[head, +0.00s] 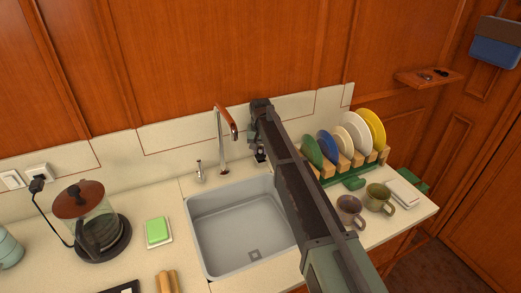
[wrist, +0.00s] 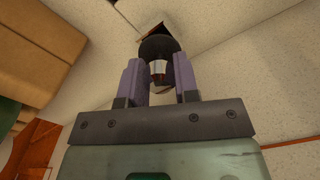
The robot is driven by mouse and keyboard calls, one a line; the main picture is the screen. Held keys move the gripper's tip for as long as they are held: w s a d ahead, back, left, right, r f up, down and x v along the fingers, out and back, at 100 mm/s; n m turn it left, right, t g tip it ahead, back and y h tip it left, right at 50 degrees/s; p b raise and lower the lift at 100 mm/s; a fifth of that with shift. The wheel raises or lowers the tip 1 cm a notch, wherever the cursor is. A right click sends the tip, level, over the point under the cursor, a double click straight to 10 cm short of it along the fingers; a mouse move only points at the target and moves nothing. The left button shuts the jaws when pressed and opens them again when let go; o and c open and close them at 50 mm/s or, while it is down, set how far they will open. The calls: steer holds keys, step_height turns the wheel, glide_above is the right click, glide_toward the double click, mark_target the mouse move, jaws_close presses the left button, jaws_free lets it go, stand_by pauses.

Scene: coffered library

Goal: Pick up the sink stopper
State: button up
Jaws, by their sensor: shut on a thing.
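My gripper (wrist: 158,78) is shut on the sink stopper (wrist: 158,46), a dark, rounded piece with a lighter, shiny part facing me between the two fingers. In the head view my gripper (head: 260,152) is over the counter strip behind the sink, right of the faucet. There the stopper is too small and too dark to tell apart from the fingers. I cannot tell whether it still touches the counter.
The grey sink (head: 235,225) lies in front, with the faucet (head: 222,135) close on the left. A dish rack (head: 335,178) with several plates stands to the right, near two mugs (head: 350,211). A green sponge (head: 156,230) and coffee press (head: 90,225) are at left.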

mark_target(261, 147)
step_height(261, 147, up, 19)
steer(key=p, duration=1.8)
steer(key=shift+f, duration=0.15)
